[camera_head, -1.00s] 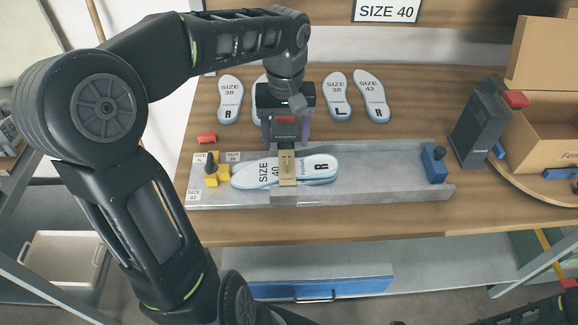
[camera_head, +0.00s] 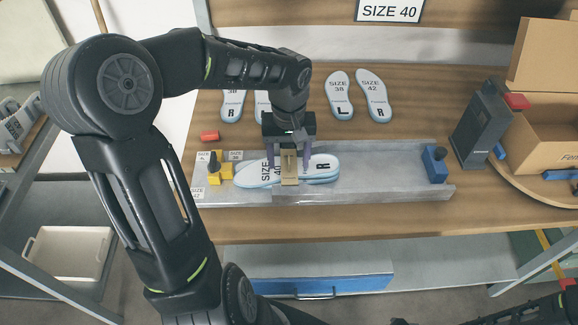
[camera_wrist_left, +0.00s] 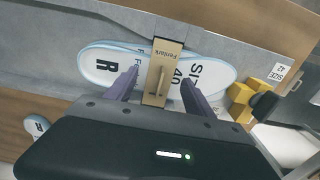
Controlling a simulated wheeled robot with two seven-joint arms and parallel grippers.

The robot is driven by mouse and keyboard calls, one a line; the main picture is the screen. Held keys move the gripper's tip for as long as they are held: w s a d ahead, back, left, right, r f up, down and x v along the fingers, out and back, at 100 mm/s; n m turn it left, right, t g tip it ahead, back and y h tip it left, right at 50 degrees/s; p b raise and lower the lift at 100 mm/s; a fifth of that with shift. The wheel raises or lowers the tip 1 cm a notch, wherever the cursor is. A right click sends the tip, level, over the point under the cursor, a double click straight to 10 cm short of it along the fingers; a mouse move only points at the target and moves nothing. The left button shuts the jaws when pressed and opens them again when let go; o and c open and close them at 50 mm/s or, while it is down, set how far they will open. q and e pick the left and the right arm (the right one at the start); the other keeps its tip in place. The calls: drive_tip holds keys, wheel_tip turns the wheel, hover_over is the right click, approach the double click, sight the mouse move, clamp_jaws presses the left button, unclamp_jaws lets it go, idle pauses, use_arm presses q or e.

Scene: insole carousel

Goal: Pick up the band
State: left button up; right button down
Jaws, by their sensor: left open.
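The tan band (camera_head: 289,179) lies across the middle of a white insole pair marked SIZE 40 and R (camera_head: 325,169), which lies flat in the grey tray (camera_head: 390,183). In the left wrist view the band (camera_wrist_left: 167,50) carries printed lettering and a raised strip like a handle. My left gripper (camera_head: 288,161) is open above the insoles, with one purple finger on each side of the band. The fingers also straddle it in the left wrist view (camera_wrist_left: 160,78). Whether they touch it I cannot tell. My right gripper is not in view.
A yellow block with a black knob (camera_head: 217,172) stands at the tray's left end, a blue block (camera_head: 434,165) at its right. Loose insoles (camera_head: 373,95) lie behind. A dark grey device (camera_head: 480,125) and an open cardboard box (camera_head: 545,135) stand right.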

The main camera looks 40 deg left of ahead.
use_arm(q)
drive_tip(key=shift+f, duration=0.2)
drive_tip(key=shift+c, duration=0.3)
clamp_jaws()
idle(0.6)
drive_tip(key=shift+r, duration=0.2)
wheel_tip(320, 180, up, 18)
drive_tip(key=p, duration=0.3)
drive_tip(key=shift+f, duration=0.15)
idle(0.7)
